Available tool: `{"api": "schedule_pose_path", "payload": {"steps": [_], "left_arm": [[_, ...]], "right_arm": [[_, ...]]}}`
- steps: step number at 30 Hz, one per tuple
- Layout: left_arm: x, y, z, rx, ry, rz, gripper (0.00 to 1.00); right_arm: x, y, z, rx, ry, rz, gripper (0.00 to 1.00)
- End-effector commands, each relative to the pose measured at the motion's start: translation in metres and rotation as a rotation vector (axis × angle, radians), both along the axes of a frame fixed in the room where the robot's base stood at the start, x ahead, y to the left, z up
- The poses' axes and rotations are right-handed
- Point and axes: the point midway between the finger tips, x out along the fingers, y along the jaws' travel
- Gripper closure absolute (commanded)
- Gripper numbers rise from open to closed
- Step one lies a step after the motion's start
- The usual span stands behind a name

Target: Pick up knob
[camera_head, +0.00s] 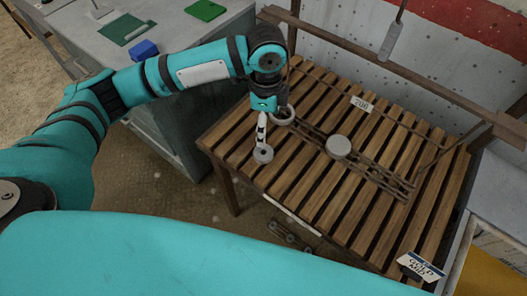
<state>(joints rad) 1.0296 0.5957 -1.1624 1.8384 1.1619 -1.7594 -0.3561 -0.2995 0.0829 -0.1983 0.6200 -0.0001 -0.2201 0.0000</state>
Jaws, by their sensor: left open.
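My left gripper (262,140) hangs down from the teal arm over the near left part of the slatted wooden table. Its pale fingers are seen nearly edge-on, so the gap between them is hard to see. A small grey round knob-like piece (263,155) is right at the fingertips. I cannot tell whether they touch it. A larger grey round piece (338,147) sits on the dark rail (375,174) in the middle of the table. A grey ring (284,117) lies just behind the gripper and is partly hidden by it. My right gripper is not in view.
The slatted table (310,195) has bare slats on its near side. A wooden beam (350,55) runs along its back. Labels stand at the back (361,104) and front right corner (421,267). A grey cabinet at left holds a blue block (144,49) and green pieces.

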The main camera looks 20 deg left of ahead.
Motion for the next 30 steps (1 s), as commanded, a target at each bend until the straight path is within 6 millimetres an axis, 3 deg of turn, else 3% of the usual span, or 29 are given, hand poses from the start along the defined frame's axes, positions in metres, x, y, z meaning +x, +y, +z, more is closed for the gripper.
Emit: {"api": "schedule_pose_path", "payload": {"steps": [3,9,17,25,30], "left_arm": [[-0.001,0.0,-0.026,0.001,0.004,0.002,0.18],[0.0,0.0,-0.06,0.0,0.001,0.002,0.18],[-0.003,0.001,-0.078,0.001,0.001,0.002,0.18],[-0.008,0.004,-0.116,-0.001,0.0,0.001,0.18],[-0.007,0.004,-0.123,-0.001,-0.002,0.0,0.18]], "right_arm": [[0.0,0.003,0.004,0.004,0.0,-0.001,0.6],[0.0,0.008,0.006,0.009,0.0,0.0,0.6],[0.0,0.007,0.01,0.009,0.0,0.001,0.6],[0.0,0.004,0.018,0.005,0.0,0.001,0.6],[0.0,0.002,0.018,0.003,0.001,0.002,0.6]]}}
